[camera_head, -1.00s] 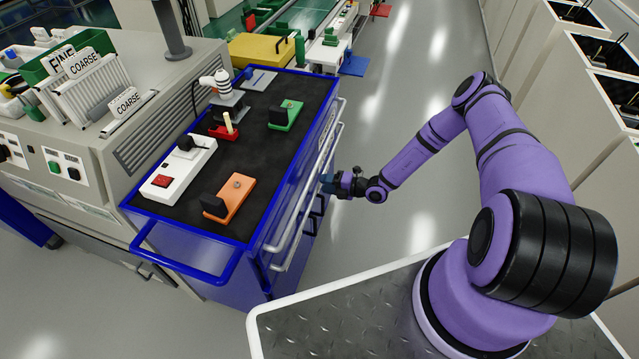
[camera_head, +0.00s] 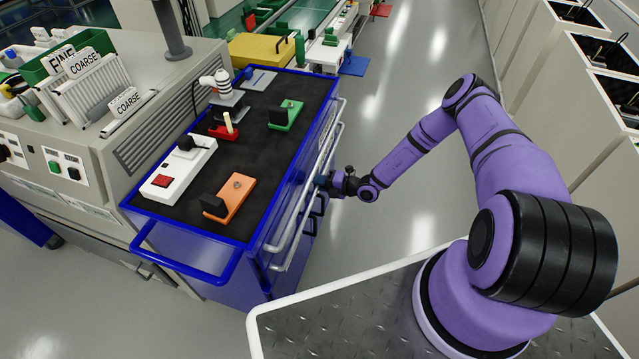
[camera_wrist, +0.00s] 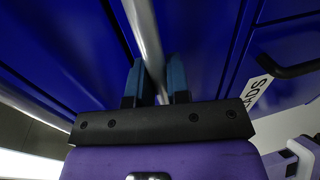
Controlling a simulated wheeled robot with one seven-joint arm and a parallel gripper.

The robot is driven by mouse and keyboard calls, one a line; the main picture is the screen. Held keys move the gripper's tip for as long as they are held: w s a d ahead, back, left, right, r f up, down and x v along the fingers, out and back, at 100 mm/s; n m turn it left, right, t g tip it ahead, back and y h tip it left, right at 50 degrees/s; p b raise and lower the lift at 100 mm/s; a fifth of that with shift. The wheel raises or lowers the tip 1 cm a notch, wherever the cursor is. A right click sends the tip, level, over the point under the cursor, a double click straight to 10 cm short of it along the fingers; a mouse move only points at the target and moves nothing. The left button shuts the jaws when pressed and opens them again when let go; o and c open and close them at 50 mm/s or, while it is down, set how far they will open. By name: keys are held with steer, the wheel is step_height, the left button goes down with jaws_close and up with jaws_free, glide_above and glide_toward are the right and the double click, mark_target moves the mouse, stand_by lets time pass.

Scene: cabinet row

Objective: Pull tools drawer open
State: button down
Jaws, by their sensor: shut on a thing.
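The blue tool cart (camera_head: 205,263) stands left of my arm, with long silver bar handles (camera_head: 294,210) along its right side. My gripper (camera_head: 327,183) is at that side, level with the bars. In the wrist view a silver bar (camera_wrist: 146,45) runs between the two blue-tipped fingers of my gripper (camera_wrist: 155,82), which is shut on it. Blue drawer fronts (camera_wrist: 80,45) lie behind the bar. I see no label naming the tools drawer.
In the wrist view a black handle (camera_wrist: 285,68) and a partly cut-off white label (camera_wrist: 257,92) sit on the right. The cart's top carries an orange block (camera_head: 232,197), a white switch box (camera_head: 180,168) and other small items. Grey floor (camera_head: 405,210) is free right of the cart.

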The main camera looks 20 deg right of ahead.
steer(key=f+v, duration=0.2)
steer(key=v, duration=1.1)
steer(key=f+v, duration=0.3)
steer(key=v, duration=1)
steer(key=shift+s+d, duration=0.35)
steer(key=c, duration=1.1)
jaws_free()
steer(key=shift+d, duration=0.1)
steer(key=v, duration=1)
steer(key=shift+s+d, duration=0.15)
steer(key=shift+s, duration=0.1)
steer(key=shift+r, duration=0.1)
